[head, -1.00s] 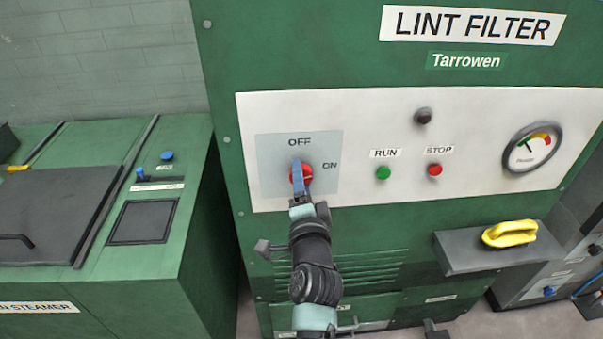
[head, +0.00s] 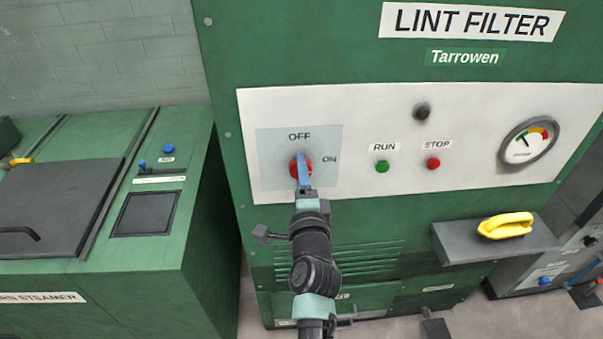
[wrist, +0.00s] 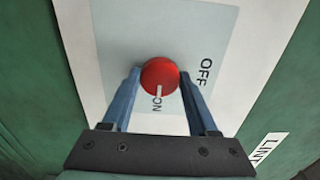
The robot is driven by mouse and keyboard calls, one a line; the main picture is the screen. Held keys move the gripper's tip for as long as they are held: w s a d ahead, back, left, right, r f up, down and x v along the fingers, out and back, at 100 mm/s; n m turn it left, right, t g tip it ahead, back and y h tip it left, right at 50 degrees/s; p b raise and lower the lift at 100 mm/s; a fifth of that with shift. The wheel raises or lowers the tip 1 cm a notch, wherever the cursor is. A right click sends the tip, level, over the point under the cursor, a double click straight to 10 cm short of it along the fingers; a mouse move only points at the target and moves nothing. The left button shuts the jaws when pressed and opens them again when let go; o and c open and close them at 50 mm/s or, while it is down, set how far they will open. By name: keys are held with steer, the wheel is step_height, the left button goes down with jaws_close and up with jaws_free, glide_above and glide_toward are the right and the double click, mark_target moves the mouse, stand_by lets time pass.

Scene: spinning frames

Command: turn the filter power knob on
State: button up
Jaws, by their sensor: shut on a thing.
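The red filter power knob (head: 293,168) sits on a pale blue square plate (head: 328,180) at the left of the panel. OFF is printed above it and ON to its right. In the wrist view the knob (wrist: 161,74) shows a white mark that points toward the ON label. My gripper (head: 303,165) is shut on the knob, with a blue finger on each side of it, as the wrist view (wrist: 160,76) also shows. In the head view the fingers hide part of the knob.
Right of the knob are a green RUN button (head: 382,166), a red STOP button (head: 433,163), a dark knob (head: 422,112) and a gauge (head: 528,143). A grey shelf (head: 455,243) with a yellow handle (head: 506,226) juts out lower right. A green steamer (head: 205,230) stands at left.

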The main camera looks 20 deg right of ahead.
steer(key=o, duration=1.4)
steer(key=p+v, duration=0.9)
steer(key=v, duration=0.4)
